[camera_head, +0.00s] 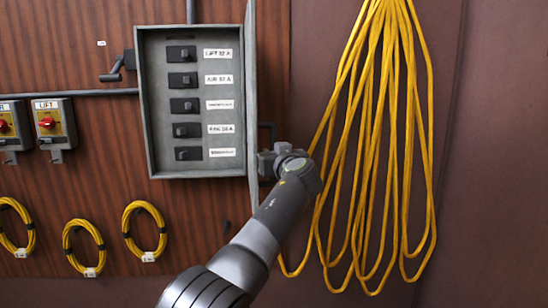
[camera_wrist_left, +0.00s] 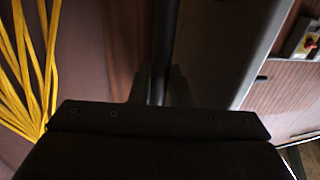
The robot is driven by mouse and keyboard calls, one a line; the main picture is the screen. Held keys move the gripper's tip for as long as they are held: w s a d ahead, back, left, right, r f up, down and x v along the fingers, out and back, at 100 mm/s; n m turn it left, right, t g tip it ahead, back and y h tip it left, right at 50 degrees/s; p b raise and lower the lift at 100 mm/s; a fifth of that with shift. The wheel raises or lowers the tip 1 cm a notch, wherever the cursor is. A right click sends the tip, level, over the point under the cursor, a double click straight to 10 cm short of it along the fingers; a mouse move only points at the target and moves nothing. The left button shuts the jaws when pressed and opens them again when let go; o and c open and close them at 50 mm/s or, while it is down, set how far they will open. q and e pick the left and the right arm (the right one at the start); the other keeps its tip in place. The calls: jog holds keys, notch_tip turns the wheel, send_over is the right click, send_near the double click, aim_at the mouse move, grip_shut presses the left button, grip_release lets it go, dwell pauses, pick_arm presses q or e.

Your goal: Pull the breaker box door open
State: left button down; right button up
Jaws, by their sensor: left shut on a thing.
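The breaker box (camera_head: 163,171) is a grey metal box on the wood-panelled wall, with a column of black breakers and white labels inside. Its door (camera_head: 251,85) stands open at the right side, seen nearly edge-on in the head view. The door's face (camera_wrist_left: 245,45) also shows in the left wrist view. My left gripper (camera_head: 267,160) is at the door's outer side, shut on the dark bar handle (camera_wrist_left: 163,45). In the wrist view the fingers (camera_wrist_left: 160,88) sit on either side of the handle. My right gripper is in neither view.
A long yellow cable bundle (camera_head: 375,130) hangs on the wall just right of my left wrist. Red-knobbed switch boxes (camera_head: 52,125) and coiled yellow cables (camera_head: 145,230) are on the wall to the left. A pipe with a lever (camera_head: 116,73) is beside the box.

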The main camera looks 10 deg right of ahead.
pick_arm(q)
jog(key=shift+d+r, duration=0.1)
jog(key=shift+r, duration=0.15)
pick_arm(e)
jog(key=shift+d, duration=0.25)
pick_arm(q)
jog(key=c, duration=1.8)
grip_release()
jog(key=shift+o, duration=0.4)
jog(key=shift+w+f, duration=0.15)
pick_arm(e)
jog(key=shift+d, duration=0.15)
pick_arm(q)
jog(key=shift+f, duration=0.1)
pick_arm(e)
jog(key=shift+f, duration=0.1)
